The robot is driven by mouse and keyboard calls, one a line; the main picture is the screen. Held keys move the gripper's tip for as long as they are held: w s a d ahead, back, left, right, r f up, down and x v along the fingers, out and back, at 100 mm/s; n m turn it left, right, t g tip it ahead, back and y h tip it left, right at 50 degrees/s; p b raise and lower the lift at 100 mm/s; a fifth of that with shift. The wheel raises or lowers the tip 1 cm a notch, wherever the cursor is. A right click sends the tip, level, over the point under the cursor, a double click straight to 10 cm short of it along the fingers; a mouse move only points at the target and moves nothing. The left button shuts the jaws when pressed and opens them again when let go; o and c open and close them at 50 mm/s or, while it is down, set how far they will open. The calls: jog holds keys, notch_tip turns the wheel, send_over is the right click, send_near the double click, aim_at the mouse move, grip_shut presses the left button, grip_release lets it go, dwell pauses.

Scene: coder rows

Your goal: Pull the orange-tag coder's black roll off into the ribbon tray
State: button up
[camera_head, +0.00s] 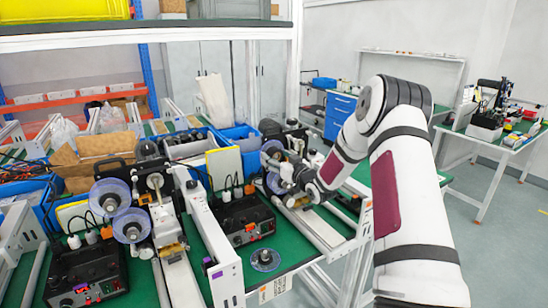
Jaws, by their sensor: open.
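My gripper (287,181) is at the right coder (274,165), close to its clear reel discs (273,149). It is open, small and partly hidden by my wrist; I cannot tell whether it touches a disc. The black roll cannot be made out clearly there. A small orange mark (250,227) shows on the black control box (241,221) left of this coder. Another coder with two clear discs (131,225) stands at the left. A loose clear disc with a dark centre (265,260) lies on the green bench top. I cannot tell which container is the ribbon tray.
A white rail (212,240) with purple tags runs between the coders. Another black control box (86,273) stands front left. Blue bins (240,136) and cardboard crowd the back. A shelf post (297,60) rises behind. Open floor (500,240) lies right.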

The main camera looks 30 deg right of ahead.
jog(key=c, duration=1)
jog(key=shift+s, duration=0.15)
jog(key=shift+s+d+p, duration=0.1)
jog(key=shift+s+p, duration=1.65)
jog(key=shift+s, duration=0.85)
jog(key=shift+s, duration=0.15)
